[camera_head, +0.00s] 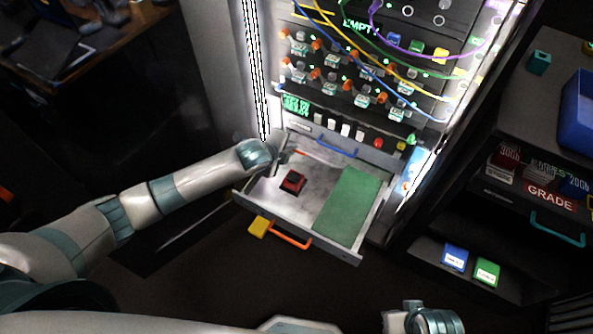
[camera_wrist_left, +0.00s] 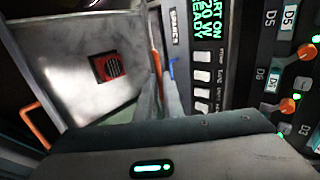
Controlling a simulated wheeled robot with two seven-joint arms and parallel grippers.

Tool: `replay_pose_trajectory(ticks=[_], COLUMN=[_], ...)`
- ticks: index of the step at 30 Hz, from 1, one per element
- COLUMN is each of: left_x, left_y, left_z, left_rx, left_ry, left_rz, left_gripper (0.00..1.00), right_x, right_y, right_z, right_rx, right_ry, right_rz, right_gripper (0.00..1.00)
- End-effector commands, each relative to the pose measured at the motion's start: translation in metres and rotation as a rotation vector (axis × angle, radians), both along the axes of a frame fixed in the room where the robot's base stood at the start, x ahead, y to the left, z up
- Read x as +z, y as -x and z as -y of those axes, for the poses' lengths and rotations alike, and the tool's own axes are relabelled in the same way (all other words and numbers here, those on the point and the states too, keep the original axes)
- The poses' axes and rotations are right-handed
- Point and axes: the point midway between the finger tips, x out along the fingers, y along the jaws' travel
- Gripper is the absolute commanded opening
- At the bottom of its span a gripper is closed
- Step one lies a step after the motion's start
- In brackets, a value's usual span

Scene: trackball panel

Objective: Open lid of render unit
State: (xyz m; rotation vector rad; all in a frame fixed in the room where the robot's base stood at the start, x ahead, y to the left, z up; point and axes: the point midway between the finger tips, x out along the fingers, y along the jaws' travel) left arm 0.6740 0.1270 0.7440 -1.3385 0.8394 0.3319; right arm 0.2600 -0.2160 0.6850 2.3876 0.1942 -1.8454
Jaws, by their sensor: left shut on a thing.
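My left gripper (camera_head: 285,156) is at the back left of an open tray-like drawer (camera_head: 352,256) low in the rack. In the left wrist view its fingers (camera_wrist_left: 163,88) are close together on a thin orange-red bar (camera_wrist_left: 156,62); the bar also shows in the head view (camera_head: 300,152). The contact itself is partly hidden. I see no readable render unit label, and I cannot tell which part is its lid. A red and black block (camera_head: 293,182) and a green mat (camera_head: 347,205) lie in the drawer. My right gripper is not clearly in view.
An orange handle (camera_head: 290,239) and a yellow tag (camera_head: 259,227) are at the drawer's front. A blue handle (camera_head: 337,147) is on the panel just above. Loose cables (camera_head: 385,70) hang over the rack's upper panels. A dark shelf (camera_head: 540,110) stands at right.

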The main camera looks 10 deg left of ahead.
Motion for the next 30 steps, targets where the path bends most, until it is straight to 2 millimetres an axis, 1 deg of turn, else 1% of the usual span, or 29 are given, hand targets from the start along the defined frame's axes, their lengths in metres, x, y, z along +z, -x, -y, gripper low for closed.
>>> replay_pose_trajectory(ticks=[14,30], left_x=[0.003,0.018], left_y=[-0.003,-0.025], left_z=[0.001,0.009], left_rx=[0.0,0.0], left_ry=[0.001,0.001], left_rz=[0.002,0.002], left_gripper=[0.0,0.0], right_x=[0.002,0.013], right_y=[0.0,0.0], right_z=[0.0,0.0], right_rx=[0.0,0.0], right_ry=[0.0,0.0], right_rz=[0.0,0.0], right_gripper=[0.0,0.0])
